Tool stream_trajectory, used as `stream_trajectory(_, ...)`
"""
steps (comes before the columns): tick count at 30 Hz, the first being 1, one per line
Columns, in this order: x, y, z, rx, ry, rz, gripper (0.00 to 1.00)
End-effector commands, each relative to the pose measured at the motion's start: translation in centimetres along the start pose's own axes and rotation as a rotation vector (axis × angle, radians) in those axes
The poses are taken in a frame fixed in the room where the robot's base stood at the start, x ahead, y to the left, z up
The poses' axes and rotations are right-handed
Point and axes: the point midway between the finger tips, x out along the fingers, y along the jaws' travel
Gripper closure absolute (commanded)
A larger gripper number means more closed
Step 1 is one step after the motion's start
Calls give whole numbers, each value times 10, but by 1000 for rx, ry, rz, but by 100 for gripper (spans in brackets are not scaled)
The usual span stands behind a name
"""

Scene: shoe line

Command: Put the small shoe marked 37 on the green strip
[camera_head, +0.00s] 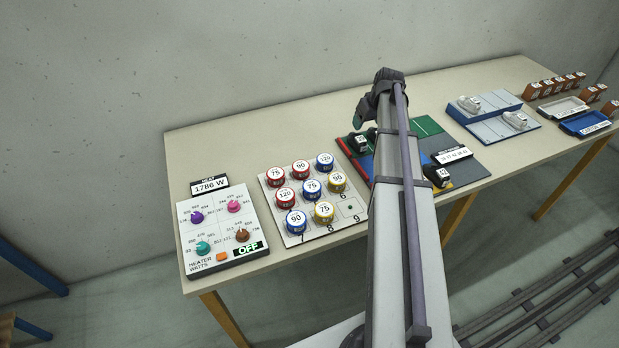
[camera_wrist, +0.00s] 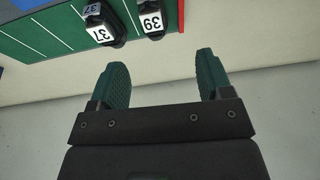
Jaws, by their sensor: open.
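In the wrist view a black shoe with a white 37 label (camera_wrist: 102,34) stands at the edge of the green strip (camera_wrist: 60,30), which has white lines. A smaller 37 mark shows beside its big label. A black shoe marked 39 (camera_wrist: 153,21) stands beside it, nearer the red edge. My gripper (camera_wrist: 163,72) is open and empty, its green fingers over the bare table, apart from both shoes. In the head view my gripper (camera_head: 359,117) is partly hidden by my arm, above a black shoe (camera_head: 359,144). Part of the green strip (camera_head: 427,126) shows right of my arm.
Another black shoe (camera_head: 441,176) stands on the board's near right, by a number sign (camera_head: 452,155). Left of the board is a panel with several coloured tins (camera_head: 350,208), then a heater panel (camera_head: 222,258).

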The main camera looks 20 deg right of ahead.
Motion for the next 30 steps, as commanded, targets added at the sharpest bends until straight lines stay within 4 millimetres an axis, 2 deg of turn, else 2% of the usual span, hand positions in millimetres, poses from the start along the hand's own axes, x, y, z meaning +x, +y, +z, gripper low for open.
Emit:
stream_trajectory(1, -3, -60, 20, -16, -36, -18, 28)
stream_trajectory(2, -4, -95, 31, -18, -63, -26, 28)
stream_trajectory(3, -7, -141, 50, -22, -103, -33, 28)
stream_trajectory(5, -14, -204, 83, -25, -165, -35, 28)
stream_trajectory(6, -20, -240, 108, -28, -203, -29, 28)
stream_trajectory(9, -35, -303, 163, -29, -279, -2, 28)
stream_trajectory(10, -39, -314, 175, -29, -294, 8, 28)
stream_trajectory(12, -45, -331, 194, -26, -319, 24, 28)
stream_trajectory(14, -47, -336, 200, -23, -329, 33, 28)
stream_trajectory(30, -46, -336, 198, -20, -329, 33, 28)
